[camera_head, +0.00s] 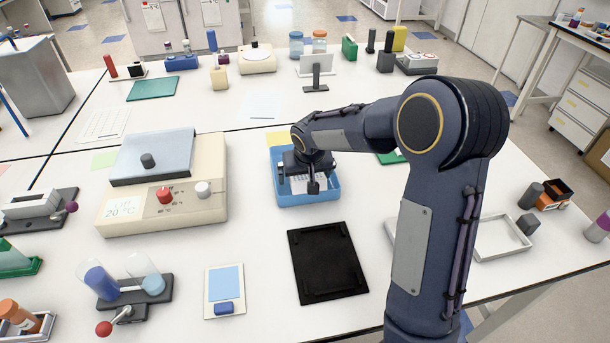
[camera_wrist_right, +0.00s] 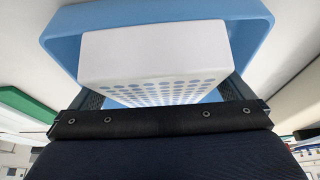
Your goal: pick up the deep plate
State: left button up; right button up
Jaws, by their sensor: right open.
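The white deep plate (camera_head: 310,184), with rows of wells, sits in a blue tray (camera_head: 307,199) near the middle of the table. My right gripper (camera_head: 308,179) reaches down over the tray and hides part of the plate. In the right wrist view the deep plate (camera_wrist_right: 155,57) lies between the two fingers of my right gripper (camera_wrist_right: 162,92), one finger on each side. The fingers are open, and I cannot tell whether they touch the plate. The blue tray (camera_wrist_right: 245,20) surrounds the plate there. My left gripper is not in view.
A cream thermal cycler (camera_head: 205,150) with a grey lid stands left of the tray. A black mat (camera_head: 328,262) lies in front of the tray, and a yellow note (camera_head: 284,138) lies behind it. A white shallow tray (camera_head: 500,238) is to the right, partly behind my arm.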

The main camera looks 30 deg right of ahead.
jog(key=c, duration=1.1)
